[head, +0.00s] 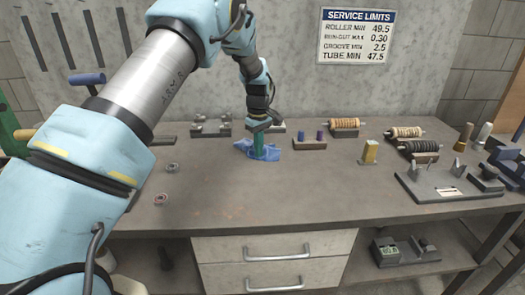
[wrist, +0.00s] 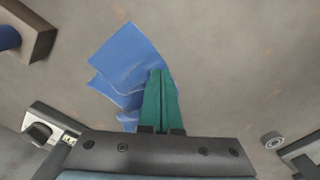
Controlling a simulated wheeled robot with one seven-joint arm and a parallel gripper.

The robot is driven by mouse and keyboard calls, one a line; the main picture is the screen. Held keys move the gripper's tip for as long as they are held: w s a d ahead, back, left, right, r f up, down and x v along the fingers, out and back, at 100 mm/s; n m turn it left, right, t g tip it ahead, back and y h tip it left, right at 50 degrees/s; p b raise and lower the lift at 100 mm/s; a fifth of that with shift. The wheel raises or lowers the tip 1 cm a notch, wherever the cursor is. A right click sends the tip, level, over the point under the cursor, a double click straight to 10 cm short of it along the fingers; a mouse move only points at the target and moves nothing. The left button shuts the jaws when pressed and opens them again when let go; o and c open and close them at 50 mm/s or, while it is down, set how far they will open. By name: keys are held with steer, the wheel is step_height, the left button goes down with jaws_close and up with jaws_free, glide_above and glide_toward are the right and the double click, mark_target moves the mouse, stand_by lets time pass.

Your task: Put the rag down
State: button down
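The blue rag (head: 243,146) lies crumpled on or just above the grey bench top, in the middle of the bench in the head view. In the wrist view the rag (wrist: 128,58) spreads out mostly to the left of the fingers, with folds and a narrow strip to their right. My gripper (head: 259,152) points down into the rag. Its green fingers (wrist: 163,75) are close together and look shut on a fold of cloth. The pinched part is hidden by the fingers. I cannot tell whether all of the rag touches the bench.
A block with two pegs (head: 310,143) stands right of the rag, and a yellow block (head: 370,151) farther right. Wound rollers (head: 405,133) and a grey fixture (head: 449,184) stand at the right. Small rings (head: 161,199) lie at the left. The front middle of the bench (head: 270,205) is clear.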

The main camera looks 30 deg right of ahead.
step_height(320, 180, up, 9)
steer(key=p, duration=0.5)
steer(key=a+r+m+b, duration=0.1)
steer(key=a+r, duration=0.2)
steer(key=a, duration=1)
steer(key=a+r+b, duration=0.1)
steer(key=a+r, duration=0.1)
steer(key=a, duration=1)
steer(key=s+a+m+t+b, duration=0.1)
steer(key=s+a+m, duration=0.1)
steer(key=s+a, duration=1.3)
steer(key=a, duration=0.3)
steer(key=shift+f+m+t+b, duration=0.25)
steer(key=shift+m+t+b, duration=0.05)
steer(key=shift+b, duration=0.1)
